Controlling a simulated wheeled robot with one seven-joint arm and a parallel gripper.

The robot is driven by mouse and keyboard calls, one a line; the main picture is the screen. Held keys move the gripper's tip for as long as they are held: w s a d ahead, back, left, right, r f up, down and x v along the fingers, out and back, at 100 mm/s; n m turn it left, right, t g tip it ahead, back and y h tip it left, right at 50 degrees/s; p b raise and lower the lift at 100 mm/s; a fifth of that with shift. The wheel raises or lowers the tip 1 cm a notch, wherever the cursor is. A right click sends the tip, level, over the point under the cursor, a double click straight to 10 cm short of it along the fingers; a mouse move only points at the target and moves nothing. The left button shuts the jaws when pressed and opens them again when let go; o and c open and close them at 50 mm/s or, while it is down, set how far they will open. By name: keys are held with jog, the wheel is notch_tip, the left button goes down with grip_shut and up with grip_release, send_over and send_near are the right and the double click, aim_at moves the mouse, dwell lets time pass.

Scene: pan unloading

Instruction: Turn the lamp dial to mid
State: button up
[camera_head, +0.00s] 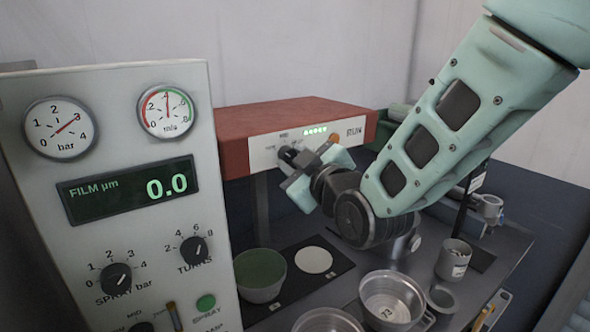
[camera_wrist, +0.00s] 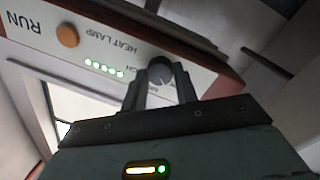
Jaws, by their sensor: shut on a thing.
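The lamp dial (camera_wrist: 160,71) is a dark round knob on the white front of the red-topped heat lamp box (camera_head: 290,114). In the wrist view my gripper (camera_wrist: 158,84) has its dark fingers shut on the dial. In the head view my gripper (camera_head: 291,160) reaches the left part of the panel and covers most of the dial. A small label that seems to read MID stands above the dial. Which mark the dial points at cannot be told. A row of green lights (camera_wrist: 104,67) is lit beside the HEAT LAMP lettering.
An orange RUN button (camera_wrist: 67,35) is on the same panel. A grey control panel (camera_head: 130,240) with gauges, knobs and a 0.0 display stands at the left.

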jog(key=m+b, duration=0.5)
jog(key=b, duration=0.1)
jog(key=shift+f+g+b, duration=0.2)
jog(key=shift+g+b, duration=0.15)
jog(key=shift+g, duration=0.05)
jog(key=m+b, duration=0.2)
jog(key=b, duration=0.1)
jog(key=shift+r+m, duration=0.1)
jog(key=shift+m, duration=0.3)
jog(key=shift+r+m+b, duration=0.1)
jog(key=shift+m+b, duration=0.6)
jog(key=shift+b, duration=0.2)
jog(key=shift+r+g, duration=0.1)
jog(key=shift+g, duration=0.2)
jog(key=o, duration=1)
jog(key=shift+d, duration=0.1)
